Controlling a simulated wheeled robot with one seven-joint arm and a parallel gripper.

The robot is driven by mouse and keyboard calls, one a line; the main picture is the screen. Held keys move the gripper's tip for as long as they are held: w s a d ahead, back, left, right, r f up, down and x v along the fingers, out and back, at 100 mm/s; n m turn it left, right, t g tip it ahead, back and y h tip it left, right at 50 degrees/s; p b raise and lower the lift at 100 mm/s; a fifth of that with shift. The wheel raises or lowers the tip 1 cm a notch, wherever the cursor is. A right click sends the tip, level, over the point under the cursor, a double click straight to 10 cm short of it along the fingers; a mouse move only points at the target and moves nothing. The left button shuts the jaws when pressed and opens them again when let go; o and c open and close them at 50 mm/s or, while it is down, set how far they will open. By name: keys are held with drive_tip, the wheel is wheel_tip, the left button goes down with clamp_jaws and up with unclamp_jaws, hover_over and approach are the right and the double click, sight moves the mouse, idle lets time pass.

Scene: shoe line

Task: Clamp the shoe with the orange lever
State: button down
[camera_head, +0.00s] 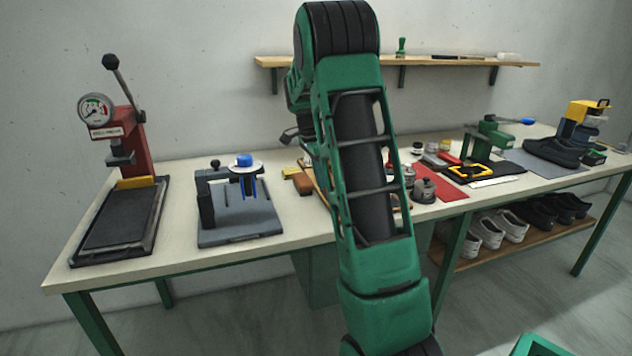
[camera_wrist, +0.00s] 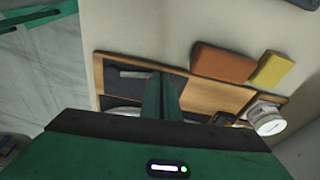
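A black shoe (camera_head: 553,151) sits on a grey mat toward the right end of the bench in the head view. A clamp-like device with a yellow top (camera_head: 589,108) stands right behind it; whether it grips the shoe is unclear. I cannot pick out an orange lever in either view. My gripper (camera_wrist: 164,82) shows in the wrist view as two dark green fingers close together, with nothing visible between them. It is over a wooden tray, well left of the shoe. In the head view my arm hides the gripper.
The wooden tray (camera_wrist: 213,98), a brown block (camera_wrist: 222,65) and a yellow block (camera_wrist: 273,69) lie below my gripper. A green press (camera_head: 487,137) stands left of the shoe. A red gauge press (camera_head: 121,142) and a blue-knobbed fixture (camera_head: 240,200) stand at left. White shoes (camera_head: 487,231) sit on the lower shelf.

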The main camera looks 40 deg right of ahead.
drive_tip(key=shift+a, duration=0.15)
drive_tip(key=shift+w+a, duration=0.15)
drive_tip(key=shift+a, duration=0.05)
drive_tip(key=w+a+v, duration=0.1)
drive_tip(key=a+v, duration=0.1)
drive_tip(key=v, duration=1)
drive_tip(key=shift+w+a+f, duration=0.15)
drive_tip(key=shift+w+f, duration=0.05)
drive_tip(key=shift+s, duration=0.1)
